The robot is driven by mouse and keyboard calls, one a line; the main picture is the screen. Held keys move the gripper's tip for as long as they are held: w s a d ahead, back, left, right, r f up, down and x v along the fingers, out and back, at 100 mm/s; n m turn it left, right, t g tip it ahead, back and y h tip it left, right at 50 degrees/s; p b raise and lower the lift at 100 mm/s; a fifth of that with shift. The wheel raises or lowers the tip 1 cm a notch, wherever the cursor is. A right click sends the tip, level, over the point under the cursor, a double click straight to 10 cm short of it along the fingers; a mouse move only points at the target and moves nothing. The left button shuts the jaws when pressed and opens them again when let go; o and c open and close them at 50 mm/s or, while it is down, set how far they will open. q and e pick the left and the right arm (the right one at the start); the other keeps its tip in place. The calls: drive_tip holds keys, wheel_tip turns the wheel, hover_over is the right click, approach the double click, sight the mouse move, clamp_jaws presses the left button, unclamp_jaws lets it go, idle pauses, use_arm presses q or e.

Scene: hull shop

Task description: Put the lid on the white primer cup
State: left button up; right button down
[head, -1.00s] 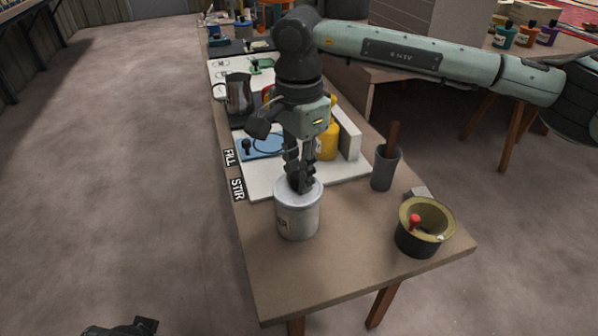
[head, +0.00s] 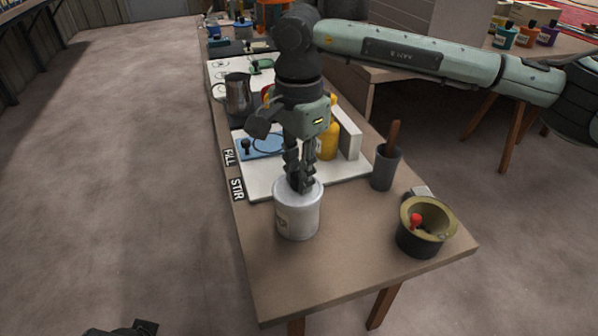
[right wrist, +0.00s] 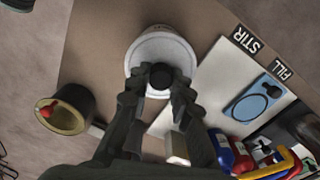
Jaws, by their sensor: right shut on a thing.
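The white primer cup (head: 297,222) stands upright near the front of the bench, with a pale lid (head: 312,190) at its top. In the right wrist view the round lid (right wrist: 143,50) has a dark knob (right wrist: 160,76) and covers the cup's mouth. My right gripper (head: 300,186) points down over the cup, shut on the lid's knob, with a finger on each side. Whether the lid is fully seated cannot be told. A dark part of what seems to be my left gripper (head: 128,329) shows at the bottom left edge; its jaws cannot be made out.
A dark pot (head: 420,240) with a tan rim and a red-knobbed item stands right of the cup. Behind it is a grey holder (head: 384,170) with a brown stick. A white board (head: 258,184), blue tray (head: 262,144), yellow bottle (head: 329,140) and metal pitcher (head: 238,97) lie beyond.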

drive_tip(key=shift+b, duration=0.3)
idle(0.6)
drive_tip(key=c, duration=1.3)
unclamp_jaws()
drive_tip(key=o, duration=0.5)
drive_tip(key=shift+r+p, duration=1.5)
drive_tip(key=shift+r, duration=2)
drive_tip(key=shift+c, duration=0.4)
